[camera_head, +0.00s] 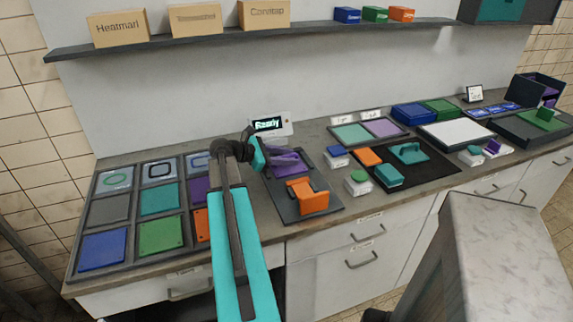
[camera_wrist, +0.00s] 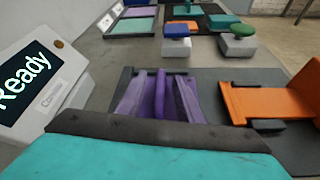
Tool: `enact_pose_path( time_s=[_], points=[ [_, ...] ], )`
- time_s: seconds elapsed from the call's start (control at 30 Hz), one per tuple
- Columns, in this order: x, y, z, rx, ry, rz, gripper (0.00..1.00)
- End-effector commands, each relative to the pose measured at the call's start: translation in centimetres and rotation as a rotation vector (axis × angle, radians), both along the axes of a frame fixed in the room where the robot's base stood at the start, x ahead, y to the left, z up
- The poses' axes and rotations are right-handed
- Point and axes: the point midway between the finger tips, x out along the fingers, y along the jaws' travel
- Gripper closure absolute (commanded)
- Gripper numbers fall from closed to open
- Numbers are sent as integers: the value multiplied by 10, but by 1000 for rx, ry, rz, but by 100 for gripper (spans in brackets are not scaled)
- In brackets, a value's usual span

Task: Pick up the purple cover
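The purple cover (camera_head: 288,162) lies at the back of a dark station plate on the counter, beside an orange cover-like part (camera_head: 307,195). In the wrist view the purple cover (camera_wrist: 160,97) shows as a ridged piece with an upright middle bar, just beyond the teal and dark edge of my gripper. My gripper (camera_head: 262,158) is at the left side of the purple cover in the head view, very close to it. I cannot tell whether it touches. Its fingertips are not clearly visible, and the near part of the cover is hidden in the wrist view.
A display reading "Ready" (camera_head: 270,127) stands close behind my gripper. A rack of coloured plates (camera_head: 160,200) is on the left. Blue (camera_head: 336,152) and green (camera_head: 358,177) buttons stand right of the station. A black mat (camera_head: 440,172) with teal and orange parts lies further right.

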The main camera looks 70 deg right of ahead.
Motion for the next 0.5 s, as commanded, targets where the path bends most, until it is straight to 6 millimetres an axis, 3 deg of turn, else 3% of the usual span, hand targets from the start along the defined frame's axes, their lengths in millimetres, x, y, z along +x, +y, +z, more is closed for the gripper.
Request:
enact_pose_path(
  time_s=[0.07,0.27,0.5],
  points=[
    [0,0,0,0,0,0,67],
    [0,0,0,0,0,0,100],
    [1,0,1,-2,1,1,100]
  ],
)
